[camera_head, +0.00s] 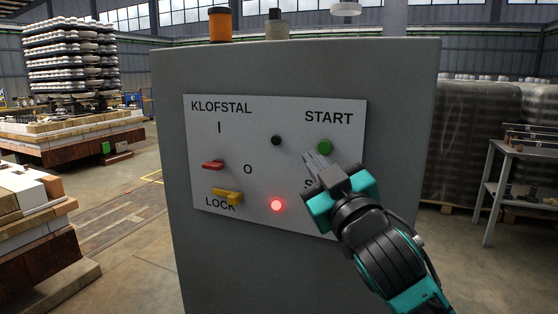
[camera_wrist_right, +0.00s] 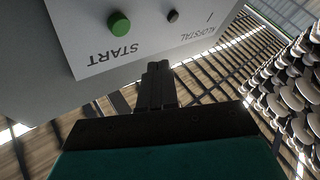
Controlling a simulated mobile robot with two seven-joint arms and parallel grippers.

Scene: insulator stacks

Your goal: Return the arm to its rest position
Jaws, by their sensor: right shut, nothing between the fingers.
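My right arm comes in from the lower right in the head view. Its right gripper (camera_head: 316,160) is shut and empty, in front of the control panel (camera_head: 260,115), with its tips just left of and below the green START button (camera_head: 324,146). I cannot tell whether the tips touch the panel. In the right wrist view the closed fingers (camera_wrist_right: 156,78) point towards the panel's edge, and the green button (camera_wrist_right: 119,22) shows clear of them. My left gripper is not in view.
The grey cabinet (camera_head: 300,65) fills the middle. The panel bears a red switch (camera_head: 212,165), a yellow LOCK handle (camera_head: 227,196), a lit red lamp (camera_head: 276,205) and a black knob (camera_head: 276,140). An insulator stack (camera_head: 72,65) stands at left. A metal table (camera_head: 505,150) stands at right.

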